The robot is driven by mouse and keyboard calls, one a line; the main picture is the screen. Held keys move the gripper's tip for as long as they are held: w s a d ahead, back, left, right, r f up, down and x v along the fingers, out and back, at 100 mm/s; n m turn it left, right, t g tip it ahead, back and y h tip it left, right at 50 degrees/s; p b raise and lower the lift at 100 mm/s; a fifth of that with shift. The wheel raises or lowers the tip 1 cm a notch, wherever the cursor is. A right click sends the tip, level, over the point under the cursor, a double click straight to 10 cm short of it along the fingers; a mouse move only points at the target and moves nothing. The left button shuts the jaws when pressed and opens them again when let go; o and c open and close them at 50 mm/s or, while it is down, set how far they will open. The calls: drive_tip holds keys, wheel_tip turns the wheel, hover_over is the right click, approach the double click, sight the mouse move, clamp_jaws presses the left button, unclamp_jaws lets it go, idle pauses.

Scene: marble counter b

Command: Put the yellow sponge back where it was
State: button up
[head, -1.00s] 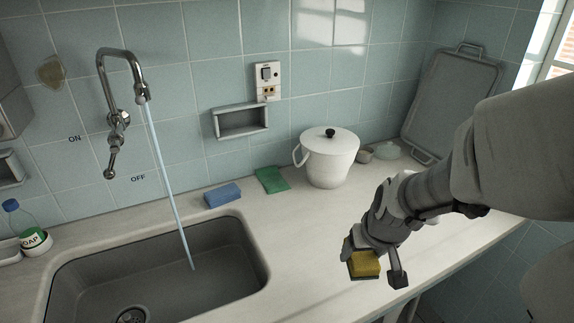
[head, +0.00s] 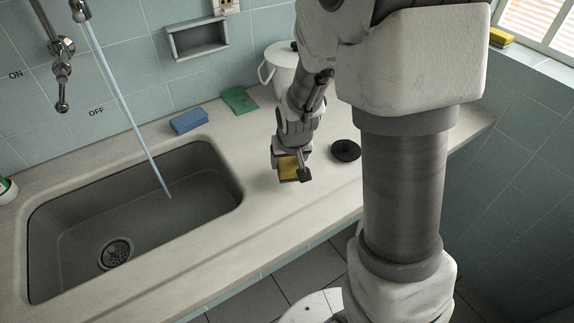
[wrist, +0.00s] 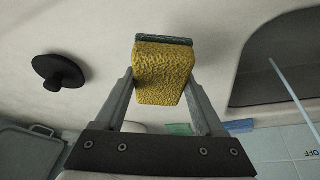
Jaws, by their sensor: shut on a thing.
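A yellow sponge (head: 287,168) with a dark green scouring side is held in my gripper (head: 291,172), over the bare counter to the right of the sink. In the wrist view my gripper (wrist: 165,95) is shut on this sponge (wrist: 163,75), one finger on each side, and the green layer is at the far end. I cannot tell whether the sponge touches the counter. A second yellow sponge (head: 500,37) lies on the windowsill at the upper right.
The sink (head: 130,215) is at left, with water running from the tap (head: 80,12). A blue sponge (head: 189,121) and green cloth (head: 240,100) lie behind it, near the white pot (head: 284,72). A black round plug (head: 345,151) lies right of my gripper.

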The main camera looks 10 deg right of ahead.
sight(289, 170)
drive_tip(key=shift+f+b, duration=0.3)
drive_tip(key=shift+f, duration=1.3)
drive_tip(key=shift+f, duration=0.1)
drive_tip(key=shift+f, duration=0.15)
drive_tip(key=o, duration=1.4)
drive_tip(key=shift+o, duration=0.2)
